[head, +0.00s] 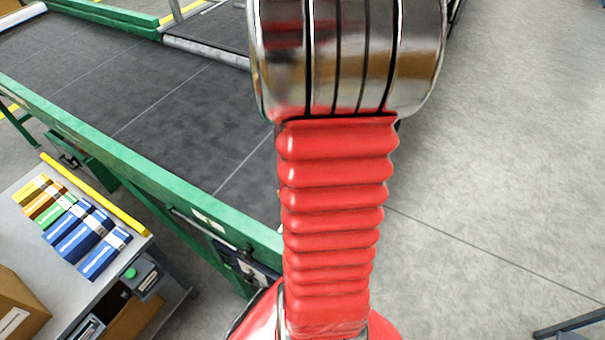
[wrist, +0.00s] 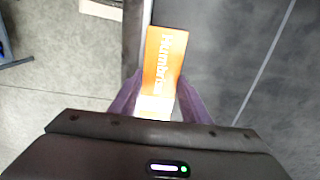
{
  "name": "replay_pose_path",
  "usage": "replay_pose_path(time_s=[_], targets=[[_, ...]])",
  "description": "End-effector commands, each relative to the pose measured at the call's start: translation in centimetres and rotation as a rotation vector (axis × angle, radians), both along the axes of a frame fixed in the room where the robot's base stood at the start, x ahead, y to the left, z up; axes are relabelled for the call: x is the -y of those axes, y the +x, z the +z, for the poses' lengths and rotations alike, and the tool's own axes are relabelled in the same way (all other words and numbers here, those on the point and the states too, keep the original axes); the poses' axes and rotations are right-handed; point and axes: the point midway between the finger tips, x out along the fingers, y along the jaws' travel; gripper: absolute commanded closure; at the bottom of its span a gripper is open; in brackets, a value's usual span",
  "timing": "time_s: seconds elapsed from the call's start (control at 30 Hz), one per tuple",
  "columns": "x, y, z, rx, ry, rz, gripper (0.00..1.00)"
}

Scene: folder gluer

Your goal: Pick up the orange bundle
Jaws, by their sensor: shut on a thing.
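In the wrist view an orange bundle (wrist: 166,48) with white lettering and a pale lower part stands out between the two purple fingers of my gripper (wrist: 160,85). My gripper is shut on it, one finger on each side. The bundle's near end is partly hidden by my gripper's body. In the head view my gripper and this bundle are hidden behind my arm. Another orange bundle (head: 45,204) lies on the grey cart at the lower left of the head view, between a yellow and a green one.
The grey cart (head: 22,240) also carries a yellow bundle (head: 33,189), a green bundle (head: 57,212), blue bundles (head: 78,234) and a cardboard box (head: 15,305). A dark conveyor belt (head: 130,85) with green rails (head: 150,174) stands beyond. Open floor (head: 500,180) is at right.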

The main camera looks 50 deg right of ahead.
Motion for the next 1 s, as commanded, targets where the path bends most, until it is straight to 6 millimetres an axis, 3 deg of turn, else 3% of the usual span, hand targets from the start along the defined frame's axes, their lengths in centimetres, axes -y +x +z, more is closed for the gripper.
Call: replay_pose_path(time_s=[0.23, 0.7, 1.0], targets=[[0.1, 0.1, 1.7, 0.002, -0.003, 0.0, 0.82], [0.0, 0.1, 9.1, 0.002, -0.002, 0.001, 0.82], [0.0, 0.0, 10.0, 0.0, 0.001, 0.001, 0.82]])
